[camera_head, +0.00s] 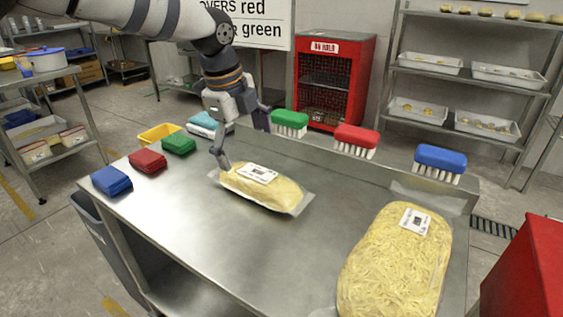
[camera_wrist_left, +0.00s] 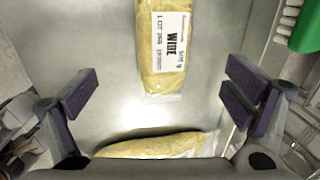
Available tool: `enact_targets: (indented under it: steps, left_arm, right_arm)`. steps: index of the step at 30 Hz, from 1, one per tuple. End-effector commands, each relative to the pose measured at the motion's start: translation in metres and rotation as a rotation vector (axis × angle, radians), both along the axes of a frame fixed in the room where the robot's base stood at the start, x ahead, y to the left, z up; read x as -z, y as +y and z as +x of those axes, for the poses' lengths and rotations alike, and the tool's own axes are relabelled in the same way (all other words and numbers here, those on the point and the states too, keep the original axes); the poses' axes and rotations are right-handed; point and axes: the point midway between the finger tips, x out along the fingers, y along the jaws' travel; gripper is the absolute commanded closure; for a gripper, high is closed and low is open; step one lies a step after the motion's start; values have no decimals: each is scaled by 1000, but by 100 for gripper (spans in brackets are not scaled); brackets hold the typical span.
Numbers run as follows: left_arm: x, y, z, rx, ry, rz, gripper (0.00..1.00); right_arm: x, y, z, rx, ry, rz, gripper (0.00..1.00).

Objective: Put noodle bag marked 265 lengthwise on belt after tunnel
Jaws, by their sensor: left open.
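A clear bag of yellow noodles (camera_head: 262,187) with a white label lies on the steel table, tilted across it. A larger-looking noodle bag (camera_head: 396,262) with a white label lies at the near right. No 265 marking is readable on either in the head view. My left gripper (camera_head: 222,158) is at the far left end of the middle bag. There, a bag labelled WIDE (camera_wrist_left: 184,45) lies ahead, and another bag (camera_wrist_left: 155,146) is partly hidden near the palm. My right gripper is out of view.
The steel table (camera_head: 190,220) has clear room at its left and front. Green (camera_head: 290,119), red (camera_head: 356,137) and blue (camera_head: 440,158) brushes stand along its back edge. Blue (camera_head: 111,180), red (camera_head: 147,161) and green (camera_head: 179,145) blocks and a yellow tray (camera_head: 160,133) are at the left.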

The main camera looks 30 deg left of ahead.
Motion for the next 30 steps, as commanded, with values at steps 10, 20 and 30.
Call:
enact_targets:
  steps: [10, 20, 30]
  left_arm:
    - [51, 3, 13, 11, 5, 9, 5]
    - [92, 4, 23, 10, 4, 9, 5]
    - [111, 3, 30, 10, -6, 9, 9]
  right_arm:
    - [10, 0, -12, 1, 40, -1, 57]
    - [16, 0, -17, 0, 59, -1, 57]
    - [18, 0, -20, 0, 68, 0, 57]
